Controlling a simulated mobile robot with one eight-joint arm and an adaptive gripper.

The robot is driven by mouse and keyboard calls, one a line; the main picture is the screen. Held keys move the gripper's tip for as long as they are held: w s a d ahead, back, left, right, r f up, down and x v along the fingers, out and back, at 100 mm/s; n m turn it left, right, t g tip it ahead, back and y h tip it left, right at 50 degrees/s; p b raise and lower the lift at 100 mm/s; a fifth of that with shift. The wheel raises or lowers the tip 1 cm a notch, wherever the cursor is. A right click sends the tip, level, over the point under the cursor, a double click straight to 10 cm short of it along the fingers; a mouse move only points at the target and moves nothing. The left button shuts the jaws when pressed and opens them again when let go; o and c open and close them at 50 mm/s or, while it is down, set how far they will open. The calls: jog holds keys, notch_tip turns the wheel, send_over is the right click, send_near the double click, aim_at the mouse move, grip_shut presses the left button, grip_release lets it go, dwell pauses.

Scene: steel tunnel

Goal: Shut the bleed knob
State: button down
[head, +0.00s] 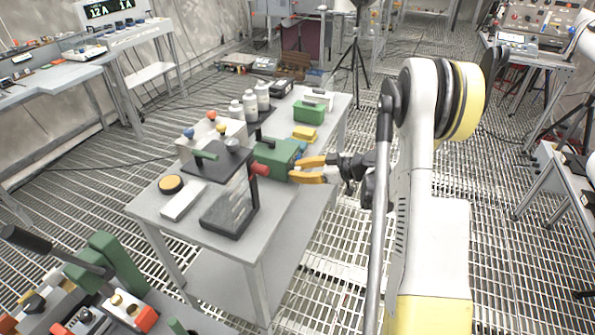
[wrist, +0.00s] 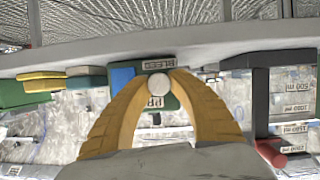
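The bleed knob (wrist: 158,85) shows in the wrist view as a pale round disc under an upside-down "BLEED" label (wrist: 158,64). It lies between the tips of my gripper's yellow fingers (wrist: 160,76). The fingers arch in on both sides, and I cannot tell if they touch it. In the head view my gripper (head: 293,168) reaches in from the right, beside a green box (head: 275,158) on the table. Its two fingers are apart. The knob cannot be made out there.
The grey table (head: 285,225) also holds a dark stand (head: 232,205) with a red part, left of the green box. White bottles (head: 250,102), a yellow block (head: 304,133) and a smaller green box (head: 309,111) stand behind. The right front of the tabletop is bare.

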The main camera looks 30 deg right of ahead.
jog(key=m+g+y, duration=0.1)
jog(key=m, duration=0.1)
jog(key=m+y, duration=0.1)
jog(key=m, duration=0.1)
jog(key=shift+w+d+g+y, duration=0.1)
jog(key=shift+g+y, duration=0.2)
jog(key=shift+g, duration=0.1)
jog(key=m+y, duration=0.2)
jog(key=m, duration=0.2)
jog(key=shift+f+g, duration=0.1)
jog(key=shift+g, duration=0.3)
jog(key=shift+m, duration=0.3)
jog(key=c, duration=1.4)
grip_release()
jog(key=shift+c, duration=0.2)
jog(key=v, duration=1.2)
jog(key=shift+f, duration=0.25)
